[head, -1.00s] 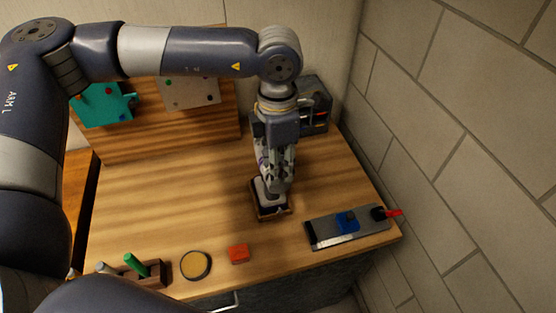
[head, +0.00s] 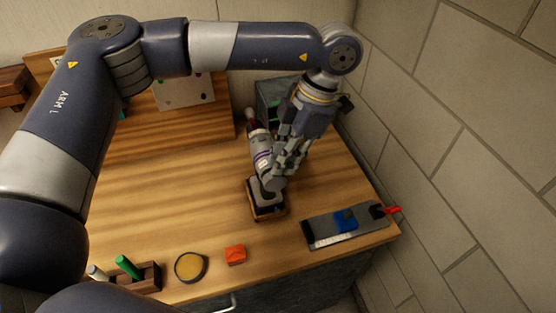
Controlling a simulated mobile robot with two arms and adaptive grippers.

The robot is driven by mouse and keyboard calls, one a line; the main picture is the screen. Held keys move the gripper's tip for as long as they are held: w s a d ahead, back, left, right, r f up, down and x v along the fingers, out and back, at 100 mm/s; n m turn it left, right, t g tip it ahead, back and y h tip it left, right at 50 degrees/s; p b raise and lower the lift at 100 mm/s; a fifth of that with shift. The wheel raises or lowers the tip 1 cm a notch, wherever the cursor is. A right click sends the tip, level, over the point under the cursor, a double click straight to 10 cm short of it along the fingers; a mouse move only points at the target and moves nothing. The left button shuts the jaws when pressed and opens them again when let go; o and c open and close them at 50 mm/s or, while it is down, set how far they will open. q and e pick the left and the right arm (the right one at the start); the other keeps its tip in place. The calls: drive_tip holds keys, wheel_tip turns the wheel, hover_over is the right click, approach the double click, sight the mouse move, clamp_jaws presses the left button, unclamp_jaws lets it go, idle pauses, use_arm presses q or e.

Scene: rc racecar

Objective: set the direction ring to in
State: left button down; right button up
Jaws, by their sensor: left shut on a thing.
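My right gripper is not in view.
A grey board with a blue block (head: 345,220) and red handle lies right, by the stone wall. An orange block (head: 235,254), a round yellow-topped tin (head: 190,266) and a wooden pen holder (head: 149,275) line the front edge. A dark box (head: 270,93) stands behind. The middle left is clear.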

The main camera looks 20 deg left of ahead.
use_arm(q)
drive_tip(key=shift+w+d+f+g+y+b, duration=0.3)
drive_tip(key=shift+d+g+y, duration=0.2)
drive_tip(key=shift+y, duration=0.3)
drive_tip(key=c, duration=1.6)
unclamp_jaws()
drive_tip(key=shift+w+r, duration=0.1)
drive_tip(key=v, duration=1.2)
drive_tip(key=shift+d, duration=0.1)
